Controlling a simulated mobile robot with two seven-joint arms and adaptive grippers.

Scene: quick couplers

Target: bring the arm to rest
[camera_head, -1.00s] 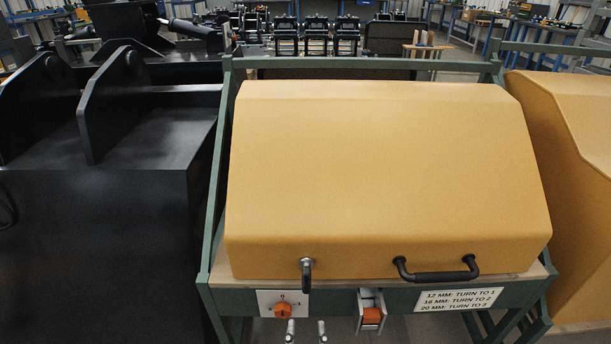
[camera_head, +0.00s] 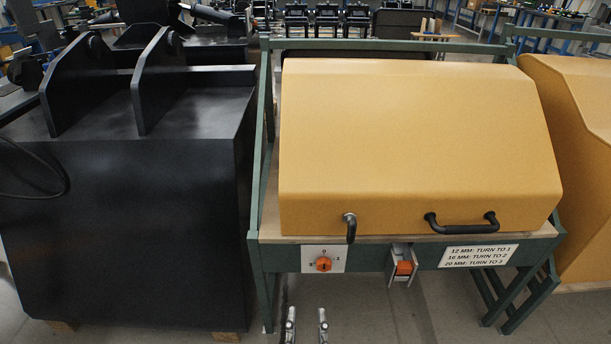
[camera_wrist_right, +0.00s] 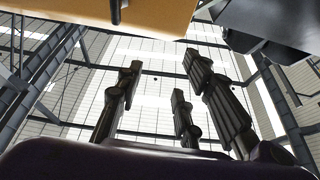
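My right gripper (camera_head: 307,326) shows only as two upright grey fingertips at the bottom edge of the head view, in front of the green bench frame. The fingertips stand apart with nothing between them. In the right wrist view my right gripper (camera_wrist_right: 160,85) points up toward the roof. Its dark fingers are spread and empty, with air around them. The rest of the right arm is out of the head view. My left gripper is in neither view.
A closed yellow cover (camera_head: 420,140) with a black handle (camera_head: 462,226) sits on a green frame (camera_head: 375,258). Its front has an orange dial (camera_head: 323,264), an orange switch (camera_head: 404,268) and a label (camera_head: 478,256). A black attachment (camera_head: 120,220) stands left. Floor shows below.

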